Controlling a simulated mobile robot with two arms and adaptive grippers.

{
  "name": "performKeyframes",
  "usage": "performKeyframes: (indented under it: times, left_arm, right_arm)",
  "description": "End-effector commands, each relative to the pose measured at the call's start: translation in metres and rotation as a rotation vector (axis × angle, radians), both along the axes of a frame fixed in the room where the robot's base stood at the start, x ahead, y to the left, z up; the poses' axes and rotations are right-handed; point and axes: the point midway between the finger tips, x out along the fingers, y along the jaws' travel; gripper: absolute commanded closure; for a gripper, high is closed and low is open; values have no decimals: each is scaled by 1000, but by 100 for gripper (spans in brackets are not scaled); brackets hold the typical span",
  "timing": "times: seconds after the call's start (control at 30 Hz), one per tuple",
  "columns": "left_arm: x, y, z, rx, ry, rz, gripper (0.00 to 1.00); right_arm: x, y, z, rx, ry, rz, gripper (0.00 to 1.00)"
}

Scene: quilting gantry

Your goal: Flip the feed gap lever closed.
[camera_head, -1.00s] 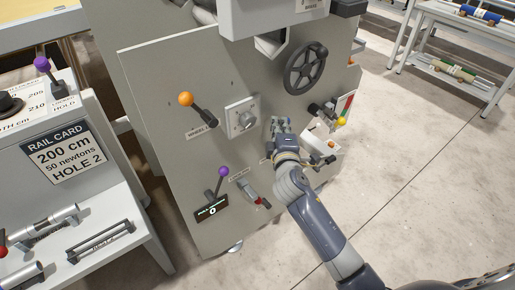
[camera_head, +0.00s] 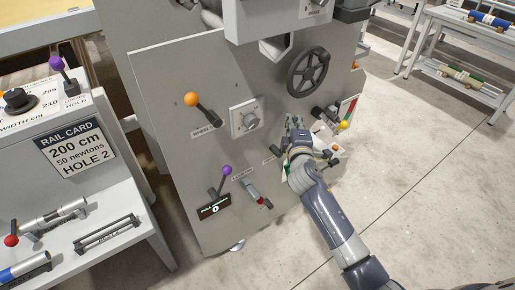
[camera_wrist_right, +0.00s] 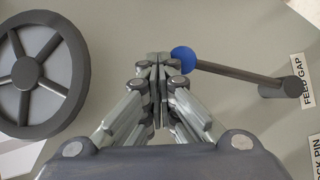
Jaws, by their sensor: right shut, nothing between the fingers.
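The feed gap lever shows in the right wrist view as a grey rod (camera_wrist_right: 238,74) with a blue ball knob (camera_wrist_right: 183,59). Its pivot sits at the right beside the FEED GAP label (camera_wrist_right: 303,80). The rod slopes slightly up from the pivot towards my fingers. My right gripper (camera_wrist_right: 158,58) is shut and empty, its fingertips just left of the blue knob; I cannot tell whether they touch. In the head view my right gripper (camera_head: 294,121) is in front of the grey machine panel, and the blue knob is hidden there. My left gripper is not in view.
On the panel (camera_head: 165,150) are a handwheel (camera_head: 309,71), an orange-knobbed lever (camera_head: 203,108), a dial (camera_head: 249,121), a purple-knobbed lever (camera_head: 224,180), a red-tipped handle (camera_head: 258,194) and a yellow knob (camera_head: 344,125). Open floor (camera_head: 430,170) lies to the right.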

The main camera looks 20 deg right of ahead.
Motion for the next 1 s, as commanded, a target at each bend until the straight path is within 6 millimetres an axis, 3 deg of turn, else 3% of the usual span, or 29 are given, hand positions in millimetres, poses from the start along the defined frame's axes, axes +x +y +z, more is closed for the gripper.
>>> performKeyframes:
  times: [0.37, 0.8, 1.0]
  left_arm:
    - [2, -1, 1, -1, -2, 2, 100]
    - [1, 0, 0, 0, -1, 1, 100]
    - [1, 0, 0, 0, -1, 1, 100]
  right_arm:
    - [-11, 3, -1, 0, 2, 1, 100]
    - [-88, 22, 6, 2, 2, 1, 100]
    - [-110, 27, 8, 0, 2, 0, 100]
